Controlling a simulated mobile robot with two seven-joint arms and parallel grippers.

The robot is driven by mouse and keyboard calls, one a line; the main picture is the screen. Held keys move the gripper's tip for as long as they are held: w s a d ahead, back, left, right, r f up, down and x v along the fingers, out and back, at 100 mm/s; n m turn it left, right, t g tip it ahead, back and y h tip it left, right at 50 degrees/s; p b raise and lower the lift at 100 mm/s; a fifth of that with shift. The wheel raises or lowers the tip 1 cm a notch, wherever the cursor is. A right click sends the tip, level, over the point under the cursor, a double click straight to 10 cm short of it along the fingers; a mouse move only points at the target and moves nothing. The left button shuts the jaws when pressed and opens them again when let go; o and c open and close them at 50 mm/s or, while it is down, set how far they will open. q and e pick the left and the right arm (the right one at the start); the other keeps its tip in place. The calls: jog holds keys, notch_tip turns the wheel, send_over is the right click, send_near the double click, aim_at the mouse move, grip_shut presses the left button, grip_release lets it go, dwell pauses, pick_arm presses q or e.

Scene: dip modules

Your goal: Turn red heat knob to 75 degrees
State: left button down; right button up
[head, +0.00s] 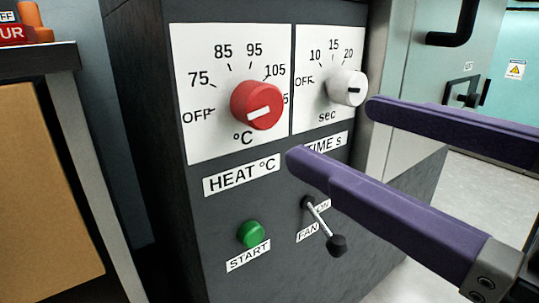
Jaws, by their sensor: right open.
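The red heat knob (257,104) is on the left white dial plate of the dark grey panel. Marks OFF, 75, 85, 95 and 105 run around it, and another label at its right is partly hidden by the knob. My right gripper (333,133) comes in from the right with two purple fingers wide apart, empty. Its lower fingertip shows below and right of the red knob. No contact with the knob shows. My left gripper is out of view.
A white time knob (347,88) is right of the red knob, close to the upper fingertip in the picture. Below are a green start button (252,234) and a fan lever (324,226). A cabinet (50,190) stands at the left.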

aim_at(267, 108)
pick_arm(q)
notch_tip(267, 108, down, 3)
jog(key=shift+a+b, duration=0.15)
jog(key=shift+b, duration=1.05)
pick_arm(e)
jog(key=x, duration=1)
jog(key=shift+s+f, duration=0.1)
jog(key=shift+c, duration=0.2)
grip_shut()
